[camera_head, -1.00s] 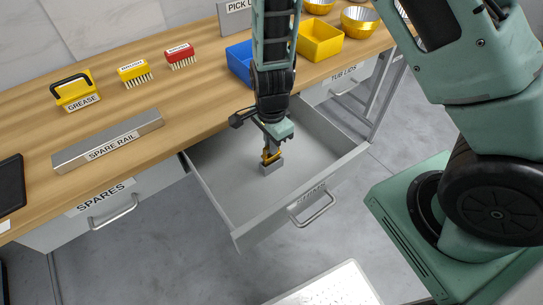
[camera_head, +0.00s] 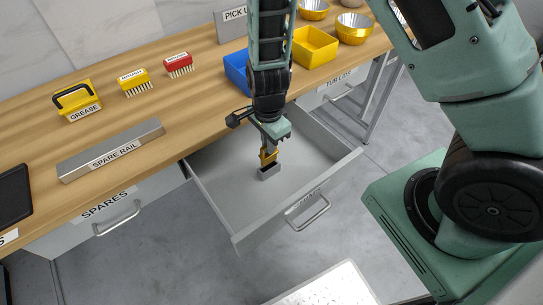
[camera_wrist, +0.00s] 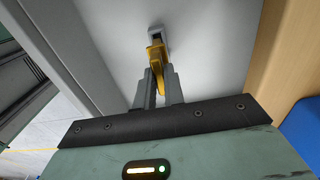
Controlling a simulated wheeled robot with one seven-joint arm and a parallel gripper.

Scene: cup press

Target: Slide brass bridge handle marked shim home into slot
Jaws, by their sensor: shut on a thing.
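My gripper (camera_head: 269,148) hangs over the open grey drawer (camera_head: 222,190) and is shut on a brass bridge handle (camera_head: 268,158). The handle also shows between the fingers in the wrist view (camera_wrist: 156,56). Below it, a small grey block (camera_head: 269,174) sits on the drawer floor, with a dark opening at its top. In the wrist view the block (camera_wrist: 156,31) lies just past the handle's far end. The shim's marking is not readable. I cannot tell how deep the shim sits in the slot.
Drawer walls surround my gripper on all sides. The drawer floor around the block is clear.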

